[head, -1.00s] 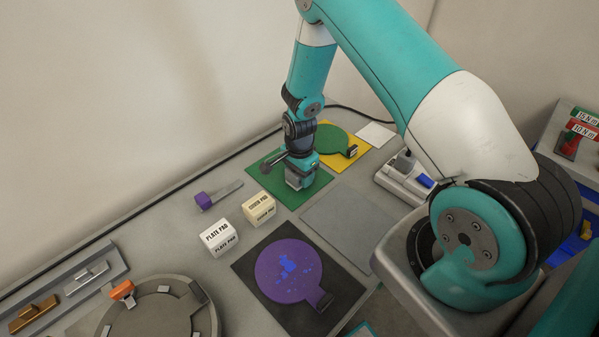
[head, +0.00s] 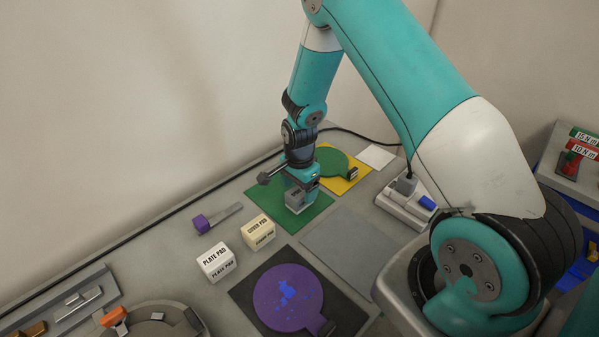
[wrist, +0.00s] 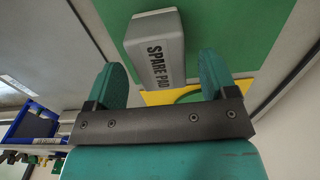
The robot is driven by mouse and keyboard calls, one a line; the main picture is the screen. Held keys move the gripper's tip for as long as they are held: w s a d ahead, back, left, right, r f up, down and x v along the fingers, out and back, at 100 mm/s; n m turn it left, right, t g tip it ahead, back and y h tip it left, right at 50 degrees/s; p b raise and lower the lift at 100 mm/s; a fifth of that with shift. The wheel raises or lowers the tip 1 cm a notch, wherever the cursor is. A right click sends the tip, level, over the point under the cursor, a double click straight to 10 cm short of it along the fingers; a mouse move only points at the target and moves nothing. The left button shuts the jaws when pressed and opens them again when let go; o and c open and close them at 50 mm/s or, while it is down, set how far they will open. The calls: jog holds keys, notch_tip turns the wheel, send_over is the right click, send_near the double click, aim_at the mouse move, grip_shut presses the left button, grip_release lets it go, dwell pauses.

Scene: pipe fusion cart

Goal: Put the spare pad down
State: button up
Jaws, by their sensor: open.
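The spare pad (wrist: 156,50) is a grey block with dark lettering. It sits on the green mat (head: 318,207) in the head view, and the pad (head: 297,203) shows there just under my gripper (head: 301,187). In the wrist view my gripper (wrist: 163,68) is open, with one teal finger on each side of the pad. Gaps show between the fingers and the pad. The pad's underside is hidden.
A cream cover pad (head: 258,232) and a white plate pad (head: 216,262) stand to the left. A purple disc (head: 288,297) lies on a black mat in front. A yellow mat (head: 352,181) with a green disc is behind. A grey mat (head: 350,248) is bare.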

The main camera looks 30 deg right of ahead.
aim_at(299, 191)
notch_tip(299, 191, up, 8)
jog(key=shift+a+r+b, duration=0.1)
jog(key=shift+b, duration=0.9)
jog(key=s+a+r+n+y, duration=0.3)
jog(key=s+a+r+n, duration=0.8)
jog(key=a+r+n, duration=0.3)
jog(key=s+a+r+n, duration=0.1)
jog(key=s+r+n, duration=0.2)
jog(key=s, duration=0.4)
jog(key=s+a+r+n+y, duration=0.1)
jog(key=s+a+r+n, duration=0.1)
jog(key=s+n, duration=0.4)
jog(key=shift+s+a+r, duration=0.25)
jog(key=shift+s+r, duration=0.15)
jog(key=shift+r, duration=0.15)
